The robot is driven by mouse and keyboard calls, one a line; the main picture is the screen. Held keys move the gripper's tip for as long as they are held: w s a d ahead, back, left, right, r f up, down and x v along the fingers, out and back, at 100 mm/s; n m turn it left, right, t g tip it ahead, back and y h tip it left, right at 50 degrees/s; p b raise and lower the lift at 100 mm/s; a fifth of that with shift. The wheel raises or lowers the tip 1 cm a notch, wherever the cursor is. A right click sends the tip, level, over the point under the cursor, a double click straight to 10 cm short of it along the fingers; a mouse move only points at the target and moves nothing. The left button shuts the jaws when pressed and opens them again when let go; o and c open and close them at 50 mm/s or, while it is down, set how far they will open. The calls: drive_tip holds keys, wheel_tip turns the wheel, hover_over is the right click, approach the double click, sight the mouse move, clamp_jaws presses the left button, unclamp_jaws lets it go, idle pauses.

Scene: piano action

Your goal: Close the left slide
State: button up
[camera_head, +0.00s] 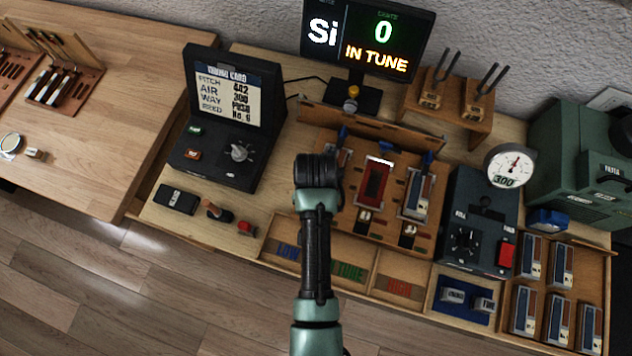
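A wooden block (385,223) at the middle of the bench has reed stations side by side, with small blue tabs along its back. The left station (343,155) is mostly hidden behind my wrist; only its upper part and a blue tab (343,132) show. I cannot tell how far its slide is open. The middle station has a red plate (376,183) in a dark frame, and the right one holds a grey-blue reed plate (418,194). My gripper (318,172) is over the block's left side. Its fingers are hidden under the black wrist, so their opening does not show.
A monitor (368,42) reading "IN TUNE" stands behind the block. A dark control box with a card (230,120) is left, a dial gauge box (480,220) right. Labelled trays (345,262) lie in front. A wooden rack (455,100) holds upright tools at the back.

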drive_tip(key=shift+f, duration=0.3)
clamp_jaws()
idle(1.3)
